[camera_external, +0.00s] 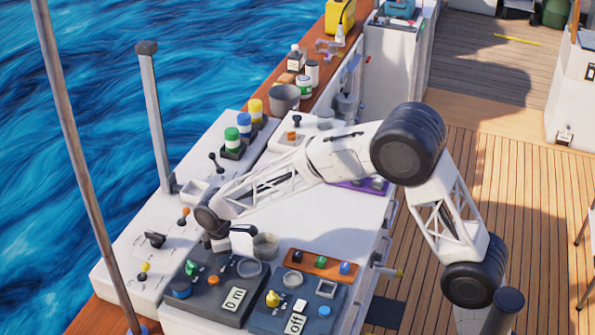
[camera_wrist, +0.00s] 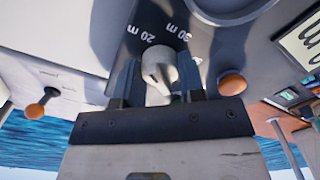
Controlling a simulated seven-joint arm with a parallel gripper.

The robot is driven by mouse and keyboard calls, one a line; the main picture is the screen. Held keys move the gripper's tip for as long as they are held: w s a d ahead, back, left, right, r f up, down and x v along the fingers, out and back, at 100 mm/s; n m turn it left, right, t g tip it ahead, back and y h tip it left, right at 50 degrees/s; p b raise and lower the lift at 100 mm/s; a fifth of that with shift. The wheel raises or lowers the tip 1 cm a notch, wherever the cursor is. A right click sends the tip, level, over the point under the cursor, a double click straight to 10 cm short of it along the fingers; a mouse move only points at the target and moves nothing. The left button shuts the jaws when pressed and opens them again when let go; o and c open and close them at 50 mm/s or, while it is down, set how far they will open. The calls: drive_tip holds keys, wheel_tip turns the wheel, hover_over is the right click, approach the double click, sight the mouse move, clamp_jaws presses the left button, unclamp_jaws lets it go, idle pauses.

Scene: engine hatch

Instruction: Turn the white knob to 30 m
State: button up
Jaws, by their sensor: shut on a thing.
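The white knob (camera_wrist: 158,66) is on a dark panel (camera_external: 205,306), between the two fingers of my gripper (camera_wrist: 160,72) in the wrist view. The fingers are shut on its sides. The marks "20 m" (camera_wrist: 141,33) and "30 m" (camera_wrist: 178,30) are printed on the panel just beyond the knob. I cannot tell which mark the knob points to. In the external view my gripper (camera_external: 218,246) is down at the back of the panel and the knob is mostly hidden. The display (camera_external: 234,299) on this panel reads "0 m".
An orange button (camera_wrist: 232,85) sits close beside one finger. A second panel (camera_external: 265,320) with a yellow knob (camera_external: 273,298) and "Off" display is to the right.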

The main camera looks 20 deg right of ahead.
drive_tip(key=m, duration=0.5)
drive_tip(key=shift+m, duration=0.4)
drive_tip(key=m, duration=0.4)
drive_tip(key=shift+m, duration=0.4)
drive_tip(key=o, duration=0.9)
drive_tip(key=shift+r, duration=0.1)
drive_tip(key=shift+r, duration=3.85)
